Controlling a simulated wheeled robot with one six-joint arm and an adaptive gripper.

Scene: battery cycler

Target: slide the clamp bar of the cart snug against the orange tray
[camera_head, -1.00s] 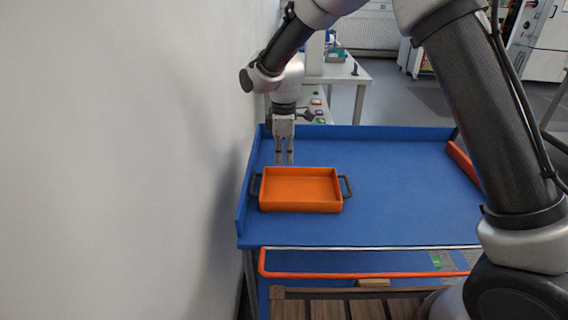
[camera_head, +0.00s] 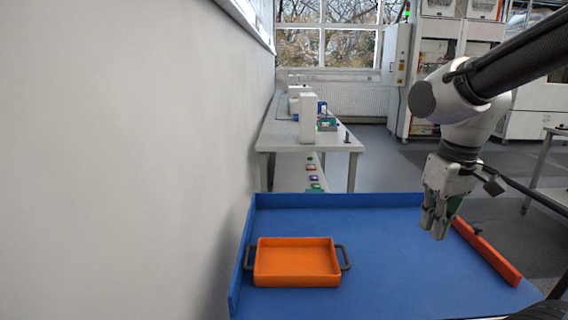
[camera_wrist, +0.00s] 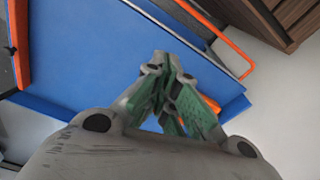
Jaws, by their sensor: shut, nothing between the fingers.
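The orange tray (camera_head: 297,262) is empty and lies at the left of the blue cart top (camera_head: 390,245), with a dark handle on each side. The clamp bar (camera_head: 487,252) is an orange strip along the right side of the cart, with a small dark knob near its far end. A wide bare stretch of blue separates it from the tray. My gripper (camera_head: 436,227) is shut and empty, pointing down above the cart, just left of the bar. In the wrist view its fingers (camera_wrist: 165,62) meet at the tips, and a bit of orange tray (camera_wrist: 210,104) shows behind them.
The cart has a raised blue rim at the back (camera_head: 340,200) and left, close to the white wall (camera_head: 110,160). An orange cart handle (camera_wrist: 228,45) shows in the wrist view. Behind the cart stands a grey table (camera_head: 335,136) with equipment. The cart top between tray and bar is clear.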

